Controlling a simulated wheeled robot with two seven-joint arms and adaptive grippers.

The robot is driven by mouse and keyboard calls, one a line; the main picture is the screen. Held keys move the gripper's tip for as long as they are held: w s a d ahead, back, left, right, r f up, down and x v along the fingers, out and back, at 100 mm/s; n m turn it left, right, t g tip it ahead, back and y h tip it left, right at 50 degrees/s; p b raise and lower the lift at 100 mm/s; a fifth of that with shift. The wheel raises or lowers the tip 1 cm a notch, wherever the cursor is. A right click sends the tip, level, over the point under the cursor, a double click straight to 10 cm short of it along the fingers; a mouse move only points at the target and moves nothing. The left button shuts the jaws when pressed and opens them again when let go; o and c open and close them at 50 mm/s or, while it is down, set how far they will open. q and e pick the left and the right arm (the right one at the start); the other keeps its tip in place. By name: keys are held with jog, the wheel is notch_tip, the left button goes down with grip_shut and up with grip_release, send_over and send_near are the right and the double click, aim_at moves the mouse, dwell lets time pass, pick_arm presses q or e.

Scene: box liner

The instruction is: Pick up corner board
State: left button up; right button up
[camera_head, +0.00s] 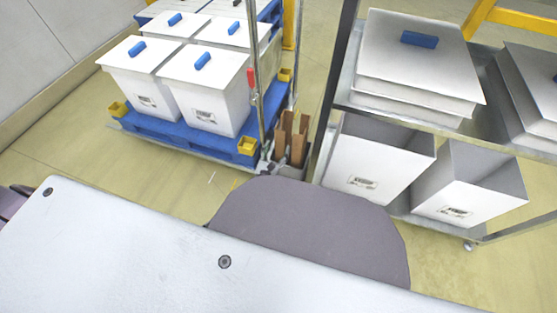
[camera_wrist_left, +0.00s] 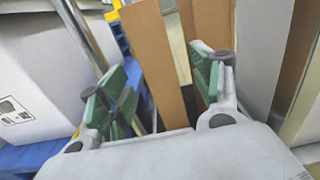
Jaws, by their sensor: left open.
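Brown corner boards (camera_head: 298,142) stand upright in a small grey holder (camera_head: 292,172) between the blue pallet and the shelf rack. In the left wrist view a tall brown corner board (camera_wrist_left: 153,50) rises between the fingers of my left gripper (camera_wrist_left: 163,72), with a second brown strip (camera_wrist_left: 207,28) beside it to the right. The left gripper is open, its green-padded fingers spread to either side of the nearer board. I cannot tell whether the pads touch it. In the head view my own arm hides most of this gripper. My right gripper is not in view.
White boxes with blue-handled lids (camera_head: 207,75) stand on a blue pallet (camera_head: 175,135) at the left. A metal rack (camera_head: 345,85) at the right holds lids (camera_head: 410,60) above and open white boxes (camera_head: 375,165) below. A metal post (camera_head: 258,75) stands close behind the boards.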

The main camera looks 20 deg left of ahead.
aim_at(280, 142)
pick_arm(q)
jog(key=shift+w+a+f+b, duration=0.1)
jog(key=shift+w+b, duration=0.25)
jog(key=shift+w, duration=0.4)
jog(key=shift+w+a+f+b, duration=0.1)
jog(key=shift+w+b, duration=0.25)
jog(key=shift+w, duration=0.4)
jog(key=shift+w+d, duration=0.1)
jog(key=shift+w, duration=0.9)
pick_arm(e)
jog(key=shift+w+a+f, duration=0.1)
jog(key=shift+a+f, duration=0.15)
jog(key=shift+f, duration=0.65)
pick_arm(q)
jog(key=c, duration=1.4)
jog(key=shift+r, duration=0.2)
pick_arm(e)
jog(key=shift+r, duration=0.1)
